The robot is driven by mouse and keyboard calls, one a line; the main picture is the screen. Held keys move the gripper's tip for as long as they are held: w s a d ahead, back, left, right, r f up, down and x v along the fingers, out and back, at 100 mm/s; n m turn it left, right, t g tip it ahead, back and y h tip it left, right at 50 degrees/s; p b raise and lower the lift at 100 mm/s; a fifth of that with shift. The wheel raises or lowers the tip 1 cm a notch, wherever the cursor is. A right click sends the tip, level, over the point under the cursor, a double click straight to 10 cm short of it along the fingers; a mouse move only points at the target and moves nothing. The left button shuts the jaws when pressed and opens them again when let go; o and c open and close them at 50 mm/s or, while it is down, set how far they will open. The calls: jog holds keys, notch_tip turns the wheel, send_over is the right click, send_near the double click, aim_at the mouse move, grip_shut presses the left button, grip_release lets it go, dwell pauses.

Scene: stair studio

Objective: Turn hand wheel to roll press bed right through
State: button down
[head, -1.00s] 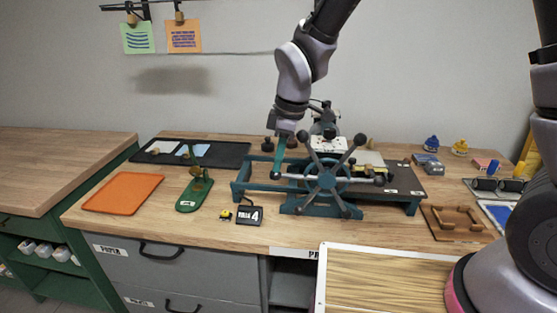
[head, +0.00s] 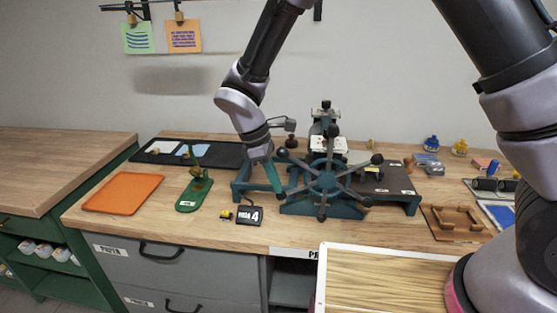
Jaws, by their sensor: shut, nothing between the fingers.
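The teal press (head: 240,186) stands on the wooden bench. Its hand wheel (head: 327,180) faces me, with several metal spokes ending in black knobs. One knob (head: 332,131) points nearly straight up. The dark press bed (head: 386,180) shows behind and to the right of the wheel; the wheel hides part of it. My gripper (head: 278,188) reaches down at the wheel's left side, its teal fingers shut and empty. The tips are close to the end of a lower-left spoke; I cannot tell whether they touch it.
A black numbered sign (head: 249,215), a green stand (head: 194,192) and an orange tray (head: 123,193) lie left of the press. A brown wooden holder (head: 456,221) lies to the right. A wood-grain panel (head: 385,279) is in front. My arm hides some of the right side.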

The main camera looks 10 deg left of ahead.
jog(key=d+f+h, duration=0.1)
jog(key=f+h, duration=0.1)
jog(key=d+f+h, duration=0.1)
jog(key=f+h, duration=0.1)
jog(key=d+f+h, duration=0.1)
jog(key=f+h, duration=0.1)
jog(key=shift+f, duration=0.25)
jog(key=shift+w+d+f+t+h, duration=0.1)
jog(key=shift+d+f+t+h, duration=0.1)
jog(key=shift+d+f+h, duration=0.65)
jog(key=shift+w+d+f+t+h, duration=0.1)
jog(key=shift+d+f+t+h, duration=0.15)
jog(key=shift+d+h, duration=0.6)
jog(key=shift+a+h, duration=0.25)
jog(key=shift+h, duration=0.05)
